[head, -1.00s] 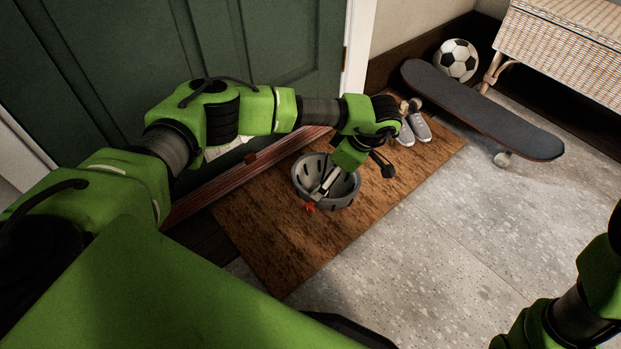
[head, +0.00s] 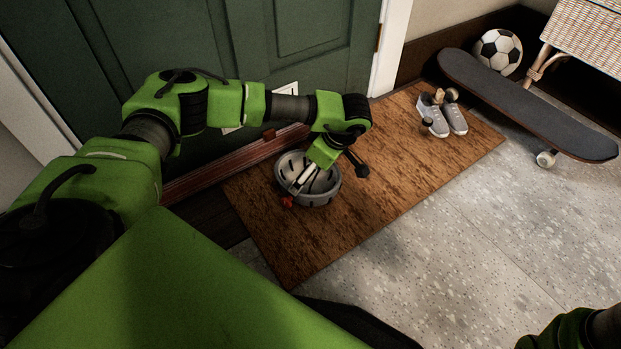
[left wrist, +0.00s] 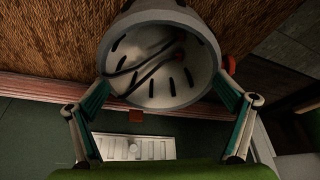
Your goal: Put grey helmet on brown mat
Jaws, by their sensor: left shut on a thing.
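The grey helmet (head: 322,199) is over the left part of the brown mat (head: 410,165). Its hollow inside faces up, and a small red part shows at its near edge. My left gripper (head: 300,184) is shut on the helmet. In the left wrist view the helmet (left wrist: 155,90) is between the two fingers (left wrist: 163,84), with dark straps and slots visible inside. I cannot tell whether the helmet touches the mat or hangs just above it. My right gripper is out of view; only part of my right arm shows at the bottom right corner.
A pair of grey shoes (head: 442,118) sits on the mat's far right part. A skateboard (head: 530,105), a football (head: 498,51) and a wicker bench (head: 590,38) are beyond. The green door (head: 300,40) is behind the mat. Grey floor (head: 440,240) in front is clear.

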